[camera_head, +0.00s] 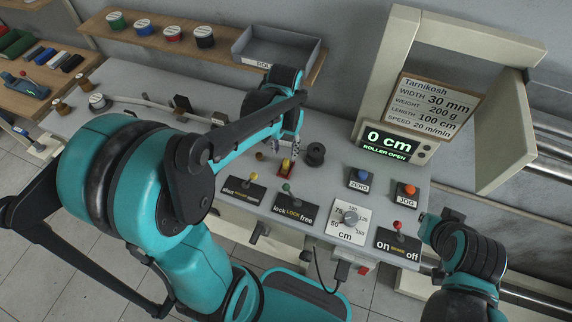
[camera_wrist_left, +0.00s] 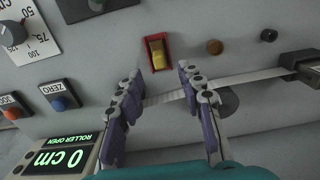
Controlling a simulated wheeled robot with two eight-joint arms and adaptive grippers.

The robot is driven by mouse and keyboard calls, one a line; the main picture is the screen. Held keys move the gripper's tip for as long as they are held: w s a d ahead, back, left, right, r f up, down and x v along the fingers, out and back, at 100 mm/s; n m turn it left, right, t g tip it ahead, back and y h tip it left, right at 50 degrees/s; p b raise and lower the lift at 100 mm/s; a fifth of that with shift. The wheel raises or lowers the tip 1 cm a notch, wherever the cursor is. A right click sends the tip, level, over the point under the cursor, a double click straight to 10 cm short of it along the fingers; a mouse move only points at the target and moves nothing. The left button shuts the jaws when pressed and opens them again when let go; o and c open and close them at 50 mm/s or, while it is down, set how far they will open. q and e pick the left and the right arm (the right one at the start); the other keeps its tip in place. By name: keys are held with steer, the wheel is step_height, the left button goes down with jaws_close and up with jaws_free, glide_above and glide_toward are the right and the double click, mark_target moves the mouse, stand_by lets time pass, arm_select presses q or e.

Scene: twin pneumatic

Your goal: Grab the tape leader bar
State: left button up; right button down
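A pale tape strip (camera_wrist_left: 262,76) comes from a dark block (camera_wrist_left: 299,64) at the right of the left wrist view and runs between my left fingers. Its end lies near the left-hand finger, and I cannot clearly make out a separate leader bar there. My left gripper (camera_wrist_left: 161,87) is open, its two purple-backed fingers apart on either side of the strip, above the grey console (camera_wrist_left: 205,25). In the head view the left gripper (camera_head: 296,148) is over the console, partly hidden by its own arm.
A red-framed yellow switch (camera_wrist_left: 157,52) is just beyond the fingers. A dark roller (camera_head: 315,153) stands close to the left gripper. Levers, a dial (camera_head: 350,217) and buttons line the console front. The display (camera_head: 396,143) reads 0 cm, ROLLER OPEN. A grey tray (camera_head: 277,47) sits on the shelf.

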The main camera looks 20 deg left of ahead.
mark_target(286, 160)
arm_select(q)
step_height(286, 160, down, 7)
steer(key=b, duration=0.3)
steer(key=shift+w+d, duration=0.1)
steer(key=shift+r, duration=0.1)
jaws_close()
